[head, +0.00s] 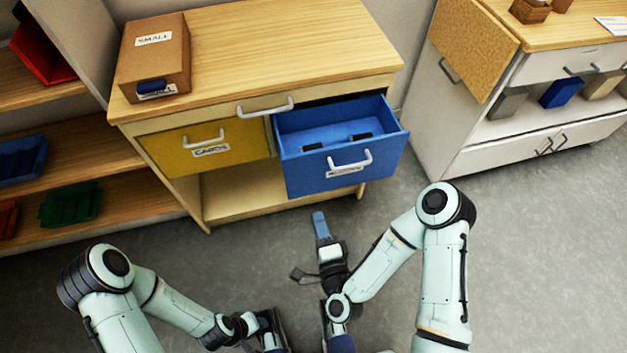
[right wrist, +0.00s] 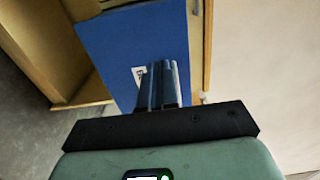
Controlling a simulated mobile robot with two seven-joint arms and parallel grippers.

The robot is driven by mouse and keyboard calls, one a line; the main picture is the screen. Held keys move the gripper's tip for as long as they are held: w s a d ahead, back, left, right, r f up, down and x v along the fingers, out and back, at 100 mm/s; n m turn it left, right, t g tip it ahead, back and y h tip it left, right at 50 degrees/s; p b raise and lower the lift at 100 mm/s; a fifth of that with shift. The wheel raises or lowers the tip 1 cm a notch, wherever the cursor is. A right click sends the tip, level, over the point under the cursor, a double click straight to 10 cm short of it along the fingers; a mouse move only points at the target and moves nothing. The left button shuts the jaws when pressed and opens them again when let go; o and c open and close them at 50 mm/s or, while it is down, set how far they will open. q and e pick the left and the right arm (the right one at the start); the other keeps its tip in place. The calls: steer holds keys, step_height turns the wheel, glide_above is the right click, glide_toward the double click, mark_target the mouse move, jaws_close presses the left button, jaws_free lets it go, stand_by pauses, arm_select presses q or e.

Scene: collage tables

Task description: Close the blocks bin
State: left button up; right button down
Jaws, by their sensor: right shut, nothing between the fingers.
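The blue blocks bin (head: 300,172) is a drawer in the right half of a wooden cabinet. It is pulled out, its top open, with some small dark pieces inside. It has a grey handle (head: 350,161) and a label too blurred to read fully. My right gripper (head: 319,222) is shut and empty, in front of and below the bin's front. In the right wrist view its closed fingers (right wrist: 160,82) point toward the blue front (right wrist: 135,45); contact cannot be told. My left gripper (head: 272,338) is low at the bottom edge; its fingers are unclear.
A yellow bin (head: 205,150) sits closed beside the blue one. A cardboard box (head: 155,55) labelled SMALL stands on the cabinet top (head: 270,45). Shelves (head: 70,140) are at the left, a white cabinet (head: 440,110) at the right. The grey floor (head: 540,240) in front is clear.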

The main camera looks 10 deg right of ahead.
arm_select(q)
steer(key=shift+s+r, duration=0.1)
arm_select(e)
glide_toward(303, 167)
steer(key=w, duration=0.7)
steer(key=shift+a, duration=0.1)
